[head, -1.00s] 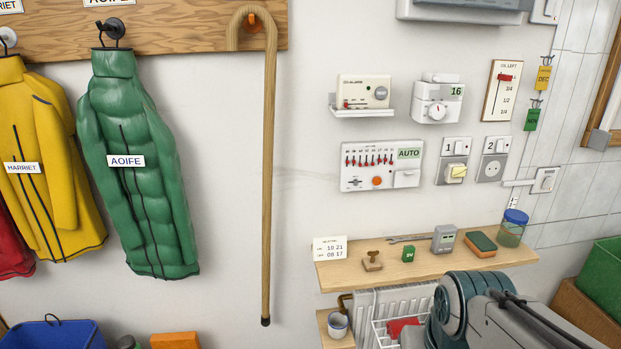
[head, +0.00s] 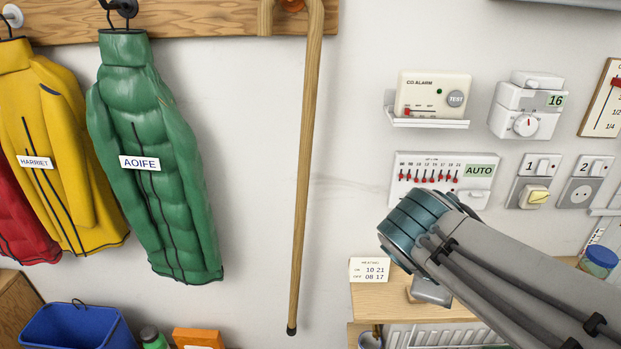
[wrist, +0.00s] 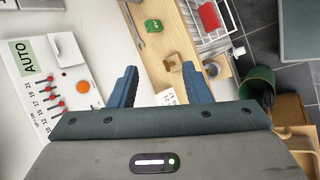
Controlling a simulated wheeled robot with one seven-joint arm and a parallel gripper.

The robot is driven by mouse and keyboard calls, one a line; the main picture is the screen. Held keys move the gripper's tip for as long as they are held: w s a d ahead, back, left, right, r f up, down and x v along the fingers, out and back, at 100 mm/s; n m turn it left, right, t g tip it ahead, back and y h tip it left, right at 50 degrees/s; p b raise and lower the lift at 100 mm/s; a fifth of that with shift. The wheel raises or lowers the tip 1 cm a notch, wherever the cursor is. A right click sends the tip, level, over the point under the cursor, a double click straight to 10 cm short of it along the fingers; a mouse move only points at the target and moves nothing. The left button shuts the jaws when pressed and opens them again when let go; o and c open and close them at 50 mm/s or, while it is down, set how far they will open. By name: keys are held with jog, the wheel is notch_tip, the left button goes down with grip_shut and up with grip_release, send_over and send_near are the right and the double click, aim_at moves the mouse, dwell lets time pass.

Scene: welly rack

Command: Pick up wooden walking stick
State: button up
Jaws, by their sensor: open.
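The wooden walking stick (head: 303,170) hangs by its crook from an orange-brown peg on the wooden coat rail (head: 210,21). Its shaft runs down the white wall, slightly tilted, to a black tip. The top of the crook is cut off by the upper edge of the head view. My gripper (wrist: 160,85) shows in the wrist view with its two blue fingers apart and nothing between them. It is over by the wall controls and shelf, to the right of the stick and apart from it. The stick is not visible in the wrist view.
A green jacket (head: 160,170) hangs left of the stick, with a yellow jacket (head: 60,150) beyond it. A wooden shelf (head: 385,303) and a heating timer panel (head: 440,180) are on the right. A blue bin (head: 80,328) stands lower left. Bare wall flanks the shaft.

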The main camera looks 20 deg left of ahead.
jog(key=w+a+r+n+t+p, duration=0.1)
jog(key=w+a+r+n+t, duration=0.3)
jog(key=a+r+n, duration=0.5)
jog(key=n+t+y+p, duration=0.3)
jog(key=n+t+y, duration=0.2)
jog(key=n+t, duration=0.45)
send_near(310, 71)
jog(key=shift+n+g, duration=0.95)
jog(key=w, duration=0.2)
jog(key=w+r+p, duration=0.1)
jog(key=w, duration=0.2)
jog(key=shift+a+r, duration=0.2)
jog(key=shift+w+r+p, duration=0.1)
jog(key=shift+w+p, duration=1)
jog(key=shift+w, duration=1.95)
jog(key=shift+c, duration=0.3)
grip_shut()
